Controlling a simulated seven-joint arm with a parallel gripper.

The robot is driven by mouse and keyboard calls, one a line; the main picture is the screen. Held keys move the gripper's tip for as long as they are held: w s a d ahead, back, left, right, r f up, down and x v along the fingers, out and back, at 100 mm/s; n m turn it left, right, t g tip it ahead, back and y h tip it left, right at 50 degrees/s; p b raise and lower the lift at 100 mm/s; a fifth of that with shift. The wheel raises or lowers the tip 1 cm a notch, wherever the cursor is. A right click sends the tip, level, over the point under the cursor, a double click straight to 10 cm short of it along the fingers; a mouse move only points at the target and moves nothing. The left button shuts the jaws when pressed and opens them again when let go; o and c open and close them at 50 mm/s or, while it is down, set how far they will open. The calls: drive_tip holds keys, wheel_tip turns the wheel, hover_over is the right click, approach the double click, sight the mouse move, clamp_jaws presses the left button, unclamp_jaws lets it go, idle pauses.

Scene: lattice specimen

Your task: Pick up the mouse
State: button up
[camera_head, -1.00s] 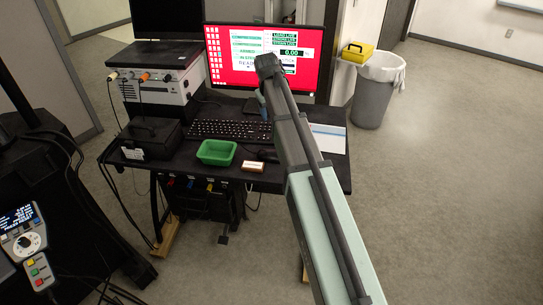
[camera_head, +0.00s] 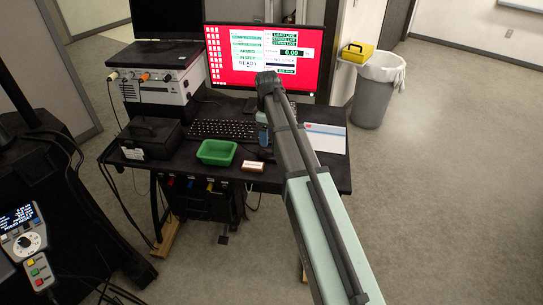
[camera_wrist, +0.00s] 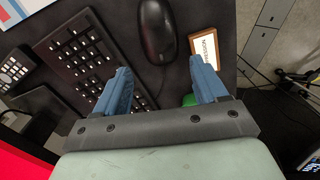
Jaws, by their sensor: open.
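The black computer mouse (camera_wrist: 158,30) lies on the dark desk in the wrist view, at the top middle, beyond my fingertips. Its far end is cut off by the picture edge. In the head view it is hard to make out against the dark desk next to my gripper. The mouse lines up roughly with the gap between the fingers. In the head view my gripper (camera_head: 264,138) points down over the desk, right of the keyboard.
A black keyboard (camera_wrist: 72,55) lies left of the mouse, and a small white and orange box (camera_wrist: 204,44) lies close on its right. A green tray (camera_head: 216,152) stands on the desk's front part (camera_head: 190,173). A red-screened monitor (camera_head: 228,62) stands behind.

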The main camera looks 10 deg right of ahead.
sight(267, 151)
drive_tip(key=shift+a+f, duration=0.1)
drive_tip(key=shift+f, duration=4.2)
drive_tip(key=c, duration=0.7)
